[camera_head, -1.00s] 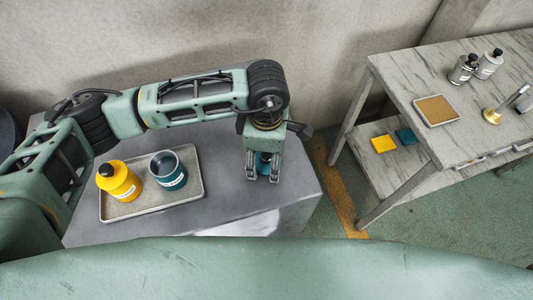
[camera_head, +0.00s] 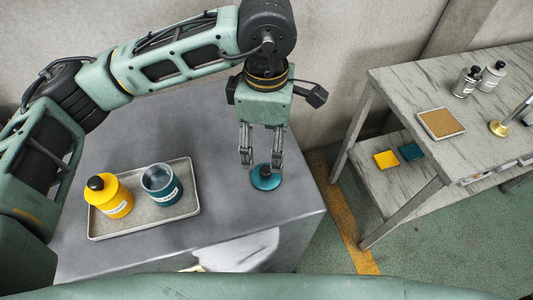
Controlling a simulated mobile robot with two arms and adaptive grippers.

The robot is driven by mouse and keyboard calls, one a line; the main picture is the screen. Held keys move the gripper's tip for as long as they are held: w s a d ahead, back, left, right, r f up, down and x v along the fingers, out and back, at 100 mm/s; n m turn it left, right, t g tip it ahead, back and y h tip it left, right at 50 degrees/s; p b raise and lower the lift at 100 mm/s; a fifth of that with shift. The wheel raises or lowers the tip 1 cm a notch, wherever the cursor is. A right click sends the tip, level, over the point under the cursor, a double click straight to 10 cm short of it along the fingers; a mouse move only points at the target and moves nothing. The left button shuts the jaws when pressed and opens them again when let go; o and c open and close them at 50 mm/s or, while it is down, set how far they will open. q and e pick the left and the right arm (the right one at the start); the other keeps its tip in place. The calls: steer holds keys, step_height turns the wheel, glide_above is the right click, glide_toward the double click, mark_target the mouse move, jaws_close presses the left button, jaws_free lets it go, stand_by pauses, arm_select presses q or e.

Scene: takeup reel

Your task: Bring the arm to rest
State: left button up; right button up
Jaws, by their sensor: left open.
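My left arm reaches in from the left above a grey cabinet top (camera_head: 120,140). My left gripper (camera_head: 261,163) points down with its fingers apart and empty. A teal round lid with a dark knob (camera_head: 266,180) lies on the cabinet top just below the fingertips, near the right edge. The gripper looks clear of the lid, though the exact gap is hard to tell. My right gripper is not in view.
A tray (camera_head: 190,206) holds a yellow bottle with a black cap (camera_head: 108,196) and an open teal jar (camera_head: 162,185). At right, a workbench (camera_head: 405,90) carries bottles, a cork-coloured pad (camera_head: 441,123) and a brass stand (camera_head: 498,128). Its lower shelf holds yellow and teal squares.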

arm_select(q)
steer(key=shift+r, duration=0.35)
